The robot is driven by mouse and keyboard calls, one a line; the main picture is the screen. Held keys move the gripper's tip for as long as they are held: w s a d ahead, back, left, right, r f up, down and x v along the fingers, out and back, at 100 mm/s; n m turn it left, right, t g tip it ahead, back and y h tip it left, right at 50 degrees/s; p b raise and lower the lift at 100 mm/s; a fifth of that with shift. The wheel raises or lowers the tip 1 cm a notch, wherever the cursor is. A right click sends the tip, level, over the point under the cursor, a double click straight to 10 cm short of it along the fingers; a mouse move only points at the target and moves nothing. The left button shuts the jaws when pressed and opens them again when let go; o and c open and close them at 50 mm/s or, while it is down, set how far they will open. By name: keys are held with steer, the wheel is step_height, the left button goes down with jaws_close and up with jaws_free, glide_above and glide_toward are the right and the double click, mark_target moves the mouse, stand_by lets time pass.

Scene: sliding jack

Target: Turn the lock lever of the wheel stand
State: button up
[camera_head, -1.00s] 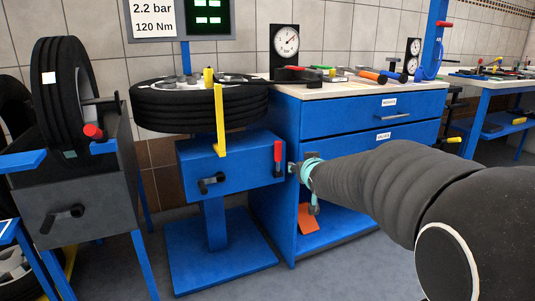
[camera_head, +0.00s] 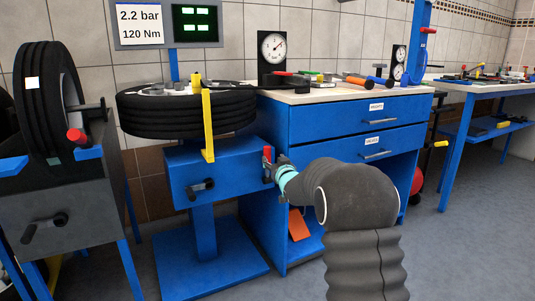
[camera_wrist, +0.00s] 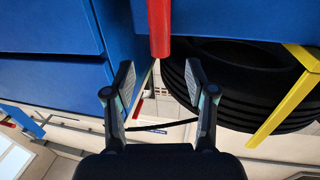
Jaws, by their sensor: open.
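The wheel stand (camera_head: 213,174) is a blue box on a post and floor plate, with a black tyre (camera_head: 180,122) lying flat on top. Its red lock lever (camera_head: 267,156) stands roughly upright at the box's right edge. My gripper (camera_wrist: 158,85) is open and empty in the wrist view. The red lever (camera_wrist: 159,28) shows there beyond the fingertips, in line with the gap between them. In the head view my gripper (camera_head: 275,168) is right beside the lever, which partly overlaps it. I cannot tell whether they touch.
A yellow arm (camera_head: 208,125) hangs over the tyre's front, and a black crank (camera_head: 201,188) juts from the stand's front. A blue drawer cabinet (camera_head: 340,118) stands close on the right. A grey stand (camera_head: 62,205) with an upright tyre is at left. Floor in front is clear.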

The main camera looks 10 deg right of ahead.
mark_target(268, 153)
steer(key=shift+w+a+p, duration=0.15)
steer(key=shift+w+a, duration=0.1)
steer(key=shift+w, duration=1.75)
steer(key=shift+w+a+p, duration=0.15)
steer(key=shift+w+a, duration=0.05)
steer(key=shift+w, duration=1.75)
